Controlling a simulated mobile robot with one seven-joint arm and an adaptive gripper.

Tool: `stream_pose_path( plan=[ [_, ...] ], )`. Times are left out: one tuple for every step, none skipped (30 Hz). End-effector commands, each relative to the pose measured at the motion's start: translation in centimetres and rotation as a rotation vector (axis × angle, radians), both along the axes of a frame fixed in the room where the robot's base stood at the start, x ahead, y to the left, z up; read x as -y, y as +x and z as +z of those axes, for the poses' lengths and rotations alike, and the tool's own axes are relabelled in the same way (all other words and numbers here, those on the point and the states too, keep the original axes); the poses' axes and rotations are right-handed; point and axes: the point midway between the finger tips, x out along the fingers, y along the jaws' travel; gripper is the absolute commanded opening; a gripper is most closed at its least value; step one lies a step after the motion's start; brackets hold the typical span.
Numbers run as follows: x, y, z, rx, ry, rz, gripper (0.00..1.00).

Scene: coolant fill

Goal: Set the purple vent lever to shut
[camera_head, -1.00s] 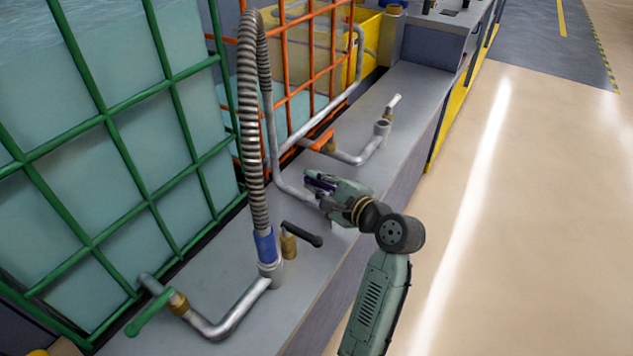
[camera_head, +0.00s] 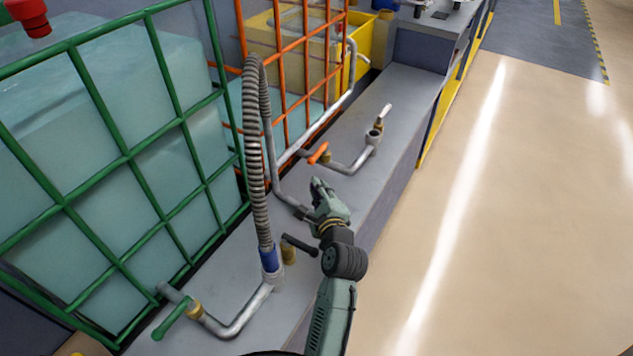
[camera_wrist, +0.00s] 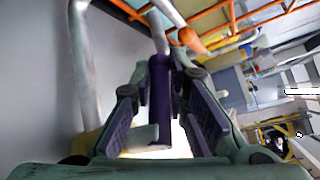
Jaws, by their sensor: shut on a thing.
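The purple vent lever (camera_wrist: 160,100) shows in the wrist view as a dark purple bar between the two finger pads of my gripper (camera_wrist: 162,88). The jaws are closed around it, though the exact contact is hard to see. In the head view, my gripper (camera_head: 318,188) is over the grey ledge, by the bent grey pipe (camera_head: 288,199). The lever cannot be made out there, hidden by the gripper.
An orange valve handle (camera_head: 318,153) lies beyond my gripper. A black-handled valve (camera_head: 300,245) and ribbed hose (camera_head: 256,150) stand close on the near left. A green handle (camera_head: 172,316) is at lower left. The floor at right is clear.

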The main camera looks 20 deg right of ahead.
Motion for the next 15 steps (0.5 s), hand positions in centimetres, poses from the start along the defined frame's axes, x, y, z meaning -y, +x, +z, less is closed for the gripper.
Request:
stream_pose_path(
  plan=[
    [0.04,-0.06,0.07,-0.005,0.002,-0.013,0.0],
    [0.07,-0.06,0.03,-0.005,0.002,-0.019,0.0],
    [0.13,-0.05,0.0,-0.004,0.002,-0.027,0.0],
    [0.15,-0.04,-0.02,-0.004,0.002,-0.03,0.0],
    [0.16,-0.04,-0.07,-0.003,0.002,-0.033,0.0],
    [0.17,-0.04,-0.11,-0.004,0.002,-0.036,0.0],
    [0.19,-0.04,-0.14,-0.003,0.002,-0.038,0.0],
    [0.2,-0.04,-0.16,-0.003,0.002,-0.039,0.0],
    [0.21,-0.03,-0.19,-0.003,0.002,-0.04,0.0],
    [0.22,-0.04,-0.2,-0.003,0.002,-0.04,0.0],
    [0.22,-0.04,-0.21,-0.003,0.002,-0.04,0.0],
    [0.22,-0.04,-0.21,-0.003,0.002,-0.04,0.0],
    [0.23,-0.04,-0.22,-0.003,0.002,-0.04,0.0],
    [0.23,-0.03,-0.22,-0.003,0.002,-0.04,0.0],
    [0.23,-0.03,-0.22,-0.003,0.002,-0.04,0.0]
  ],
)
